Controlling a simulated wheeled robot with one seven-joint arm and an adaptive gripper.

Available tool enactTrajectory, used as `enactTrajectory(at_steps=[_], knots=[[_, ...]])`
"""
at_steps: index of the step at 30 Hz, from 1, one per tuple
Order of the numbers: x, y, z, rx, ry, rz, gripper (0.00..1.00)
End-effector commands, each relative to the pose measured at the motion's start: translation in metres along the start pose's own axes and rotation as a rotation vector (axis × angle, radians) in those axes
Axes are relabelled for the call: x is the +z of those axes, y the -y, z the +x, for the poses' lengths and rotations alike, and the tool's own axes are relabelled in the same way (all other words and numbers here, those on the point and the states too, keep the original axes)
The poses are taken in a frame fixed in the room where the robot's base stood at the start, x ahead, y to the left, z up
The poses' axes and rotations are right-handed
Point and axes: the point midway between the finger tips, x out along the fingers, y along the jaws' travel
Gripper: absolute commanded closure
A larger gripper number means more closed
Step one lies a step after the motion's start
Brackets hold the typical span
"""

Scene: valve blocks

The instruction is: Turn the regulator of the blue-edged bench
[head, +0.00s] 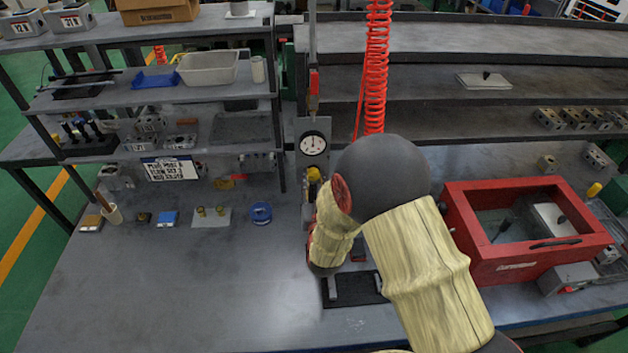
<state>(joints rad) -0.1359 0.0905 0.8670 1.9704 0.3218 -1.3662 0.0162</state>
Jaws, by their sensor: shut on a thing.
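The regulator is on a grey upright panel at the back of the bench (200,285). Its round white gauge (313,143) faces me, with a yellow knob (314,176) just below it. A short stretch of blue edge shows on the bench front at lower right. My arm, in pale sleeves with a dark joint, reaches over the bench from the lower right and covers the area right of and below the knob. My gripper itself is hidden behind my arm, so its contact with the knob cannot be seen.
A red open-topped box (480,270) stands right of my arm. A dark mat with metal bars (352,288) lies below my wrist. A red coiled hose (376,70) hangs behind. Shelves line the back. The left front bench is clear, with small items, including a blue ring (261,213), behind it.

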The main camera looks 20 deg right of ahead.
Motion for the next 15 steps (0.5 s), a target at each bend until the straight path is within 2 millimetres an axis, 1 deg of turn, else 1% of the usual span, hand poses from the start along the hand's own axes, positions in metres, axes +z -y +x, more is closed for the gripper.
enactTrajectory(at_steps=[5, 15], knots=[[0.0009, 0.0002, 0.0000, 0.000, 0.001, -0.117, 0.98], [0.0011, 0.0010, 0.0001, 0.001, 0.007, -0.433, 0.98]])
